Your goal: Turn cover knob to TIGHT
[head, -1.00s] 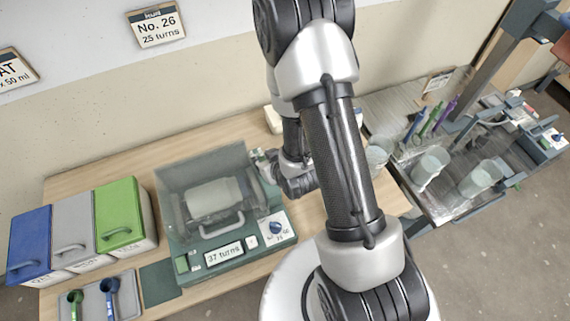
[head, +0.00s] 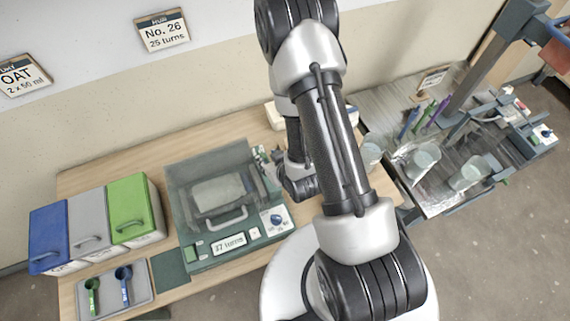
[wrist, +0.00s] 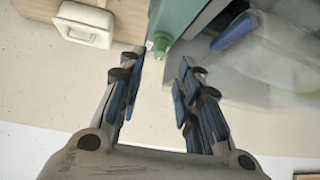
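The machine (head: 190,262) stands on the wooden table with its clear cover (head: 205,180) down. Its front display reads 37 turns, and a blue dial (head: 276,220) sits on the front right panel. My gripper (head: 264,163) is at the machine's right side, partly hidden by my arm in the head view. In the wrist view my gripper (wrist: 158,80) is open and empty. A small green knob (wrist: 160,45) on the machine's green side lies just beyond the fingertips, roughly between them and apart from them. Its setting cannot be read.
Blue, grey and green lidded bins (head: 92,232) stand left of the machine, with a scoop tray (head: 112,300) in front. A white box (wrist: 83,25) lies behind on the table. At right a side bench (head: 440,200) holds clear cups.

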